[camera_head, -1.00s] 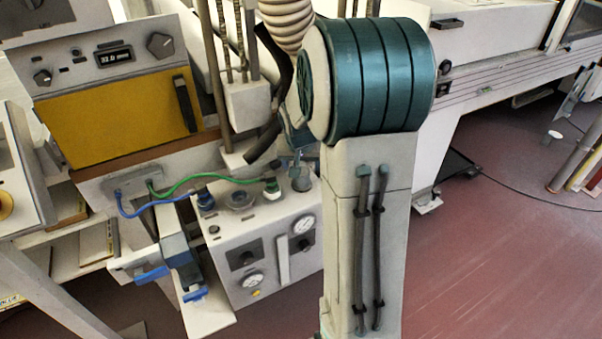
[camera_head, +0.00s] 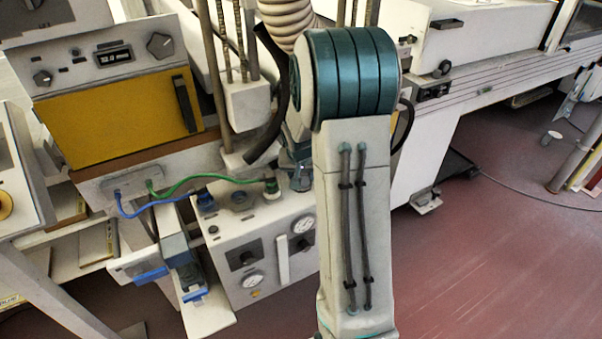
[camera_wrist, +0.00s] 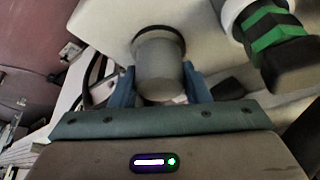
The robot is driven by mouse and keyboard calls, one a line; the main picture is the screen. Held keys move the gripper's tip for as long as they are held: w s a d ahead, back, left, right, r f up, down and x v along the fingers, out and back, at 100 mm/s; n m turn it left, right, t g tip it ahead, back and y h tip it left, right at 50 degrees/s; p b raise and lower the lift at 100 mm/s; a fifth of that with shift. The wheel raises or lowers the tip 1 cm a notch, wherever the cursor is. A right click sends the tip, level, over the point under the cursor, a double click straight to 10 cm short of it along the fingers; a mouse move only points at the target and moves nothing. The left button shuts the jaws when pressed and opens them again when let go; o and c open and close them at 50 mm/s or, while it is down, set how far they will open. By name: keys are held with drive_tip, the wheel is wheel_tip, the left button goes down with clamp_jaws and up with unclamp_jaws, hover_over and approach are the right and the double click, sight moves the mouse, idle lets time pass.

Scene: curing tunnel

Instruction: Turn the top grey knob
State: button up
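The grey knob (camera_wrist: 160,65) is a round cylinder on a pale panel, with a dark ring at its base, in the wrist view. The two blue fingers of my gripper (camera_wrist: 160,88) stand on either side of it, and the knob nearly fills the space between them. I cannot tell whether both fingers touch it. In the head view the grey knob (camera_head: 301,180) is on top of the white control box (camera_head: 225,235), partly hidden by my arm. My gripper (camera_head: 300,158) comes down over it there.
A black and green hose connector (camera_wrist: 275,40) stands close to the right finger. A yellow-fronted oven (camera_head: 120,115) stands left.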

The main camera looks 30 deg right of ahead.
drive_tip(key=shift+f+m+b, duration=0.25)
drive_tip(key=shift+m+b, duration=0.25)
drive_tip(key=shift+b, duration=0.85)
drive_tip(key=shift+r+m+h+b, duration=0.25)
drive_tip(key=shift+m+h+b, duration=0.15)
drive_tip(key=shift+m+b, duration=0.25)
drive_tip(key=shift+g, duration=0.3)
drive_tip(key=o, duration=1)
drive_tip(key=shift+c, duration=0.2)
drive_tip(key=shift+r, duration=0.1)
drive_tip(key=v, duration=1.3)
drive_tip(key=shift+s+r+p, duration=0.15)
drive_tip(key=shift+r+p, duration=0.15)
drive_tip(key=shift+p, duration=0.05)
